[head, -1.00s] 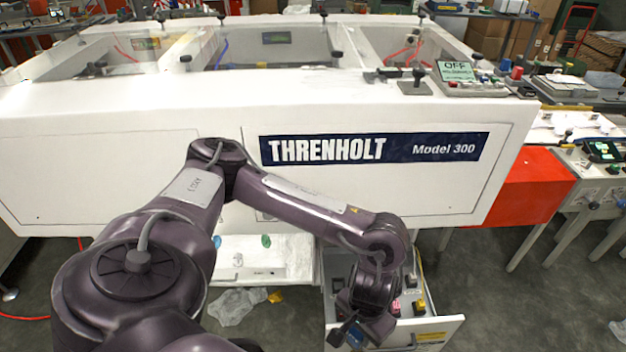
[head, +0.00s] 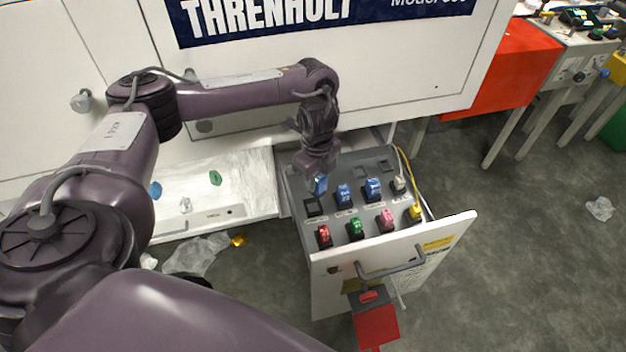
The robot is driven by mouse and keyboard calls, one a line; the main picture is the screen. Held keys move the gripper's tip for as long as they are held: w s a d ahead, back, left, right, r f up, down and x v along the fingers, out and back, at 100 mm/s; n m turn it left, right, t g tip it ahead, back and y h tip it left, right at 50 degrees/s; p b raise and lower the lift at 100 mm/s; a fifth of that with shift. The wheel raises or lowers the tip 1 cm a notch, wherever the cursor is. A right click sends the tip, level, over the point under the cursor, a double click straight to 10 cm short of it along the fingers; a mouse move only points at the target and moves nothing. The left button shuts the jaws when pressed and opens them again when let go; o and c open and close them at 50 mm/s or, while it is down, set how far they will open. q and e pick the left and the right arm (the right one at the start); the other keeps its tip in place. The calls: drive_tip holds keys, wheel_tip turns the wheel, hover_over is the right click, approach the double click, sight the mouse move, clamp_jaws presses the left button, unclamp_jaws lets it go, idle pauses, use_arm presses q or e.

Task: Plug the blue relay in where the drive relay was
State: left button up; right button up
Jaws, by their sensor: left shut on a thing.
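My left gripper (head: 318,178) is shut on a blue relay (head: 320,186), held at the back left of the relay panel (head: 340,215) in the open drawer. An empty dark socket (head: 313,208) shows just in front of the held relay in the picture. I cannot tell how high the relay hangs above the panel. Two other blue relays (head: 344,196) (head: 373,190) stand in the same row, with a pale one (head: 398,184) at its right. In the front row stand a red (head: 323,236), a green (head: 355,229), a pink (head: 387,220) and a yellow relay (head: 415,212). My right gripper is out of view.
The drawer front (head: 430,240) has a handle (head: 392,268), with a red tag (head: 376,322) hanging below. A yellow cable (head: 408,170) runs along the panel's right. A white tray (head: 225,170) with small items lies left. The white machine (head: 400,60) rises behind.

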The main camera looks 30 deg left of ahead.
use_arm(q)
drive_tip(key=w+a+f+m+b, duration=0.3)
drive_tip(key=f+m+b, duration=0.2)
drive_tip(key=m, duration=0.1)
drive_tip(key=shift+f, duration=0.3)
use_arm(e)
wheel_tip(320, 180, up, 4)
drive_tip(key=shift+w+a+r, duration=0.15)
use_arm(q)
drive_tip(key=shift+w+a+f+b, duration=0.1)
drive_tip(key=shift+f+b, duration=1.05)
drive_tip(key=shift+f, duration=1.75)
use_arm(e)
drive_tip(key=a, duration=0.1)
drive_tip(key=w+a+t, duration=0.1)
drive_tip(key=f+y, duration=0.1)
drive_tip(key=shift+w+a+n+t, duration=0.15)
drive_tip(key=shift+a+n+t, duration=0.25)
